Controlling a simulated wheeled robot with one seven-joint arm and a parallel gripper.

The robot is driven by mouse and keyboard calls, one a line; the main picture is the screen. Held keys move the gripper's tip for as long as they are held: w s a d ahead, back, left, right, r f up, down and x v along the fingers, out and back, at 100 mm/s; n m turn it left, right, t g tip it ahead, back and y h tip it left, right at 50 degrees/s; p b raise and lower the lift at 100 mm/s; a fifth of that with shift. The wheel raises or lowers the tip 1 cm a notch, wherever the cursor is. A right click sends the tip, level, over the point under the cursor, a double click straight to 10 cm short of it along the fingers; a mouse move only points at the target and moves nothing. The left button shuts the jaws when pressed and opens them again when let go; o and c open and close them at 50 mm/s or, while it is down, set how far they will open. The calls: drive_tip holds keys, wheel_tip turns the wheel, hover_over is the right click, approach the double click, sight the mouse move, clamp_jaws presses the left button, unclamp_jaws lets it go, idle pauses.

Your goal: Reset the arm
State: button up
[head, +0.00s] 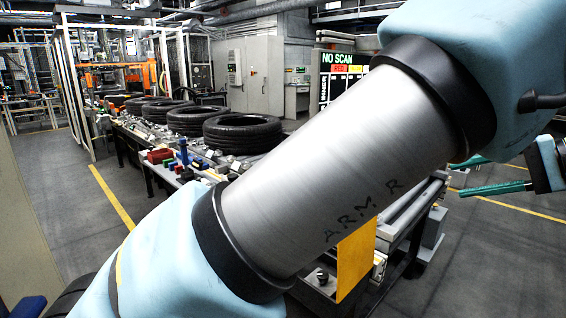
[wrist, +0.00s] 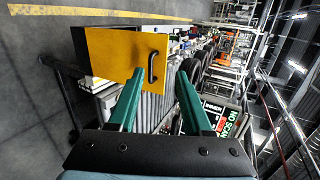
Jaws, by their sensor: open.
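My gripper (head: 497,178) shows at the right edge of the head view, with green fingers apart and pointing left. In the wrist view my gripper (wrist: 158,88) is open, with nothing between its two green fingers. My own arm, with light blue covers and a grey link, crosses the head view from lower left to upper right and hides much of the conveyor's near end. A yellow panel (head: 356,258) shows just below my arm. In the wrist view this yellow panel (wrist: 112,55) has a black handle and lies beyond the fingers, apart from them.
Several black tyres (head: 243,132) lie along the conveyor. A red box (head: 160,156) and small parts lie along its near side. A "NO SCAN" screen (head: 340,60) stands behind my arm. Grey floor (head: 60,205) with a yellow line is free at the left.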

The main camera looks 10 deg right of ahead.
drive_tip(key=w+a+f+n+g+h, duration=0.1)
drive_tip(key=w+a+f+g, duration=0.35)
drive_tip(key=w+a, duration=0.65)
drive_tip(key=w+a+f+n+g+h, duration=0.15)
drive_tip(key=w+a+f+g, duration=0.3)
drive_tip(key=w+a, duration=0.65)
drive_tip(key=s+a+f+n+t+h, duration=0.1)
drive_tip(key=s+a+f+n+h, duration=0.15)
drive_tip(key=a, duration=0.65)
drive_tip(key=s+a+f+n+h, duration=0.1)
drive_tip(key=a+n, duration=0.2)
drive_tip(key=a, duration=0.6)
drive_tip(key=s+a+f+n+t+h, duration=0.1)
drive_tip(key=s+a+f+n, duration=0.1)
drive_tip(key=a, duration=0.7)
wheel_tip(320, 180, down, 11)
drive_tip(key=s+g+b, duration=0.1)
drive_tip(key=s+b, duration=0.1)
drive_tip(key=b, duration=0.8)
drive_tip(key=shift+r, duration=0.15)
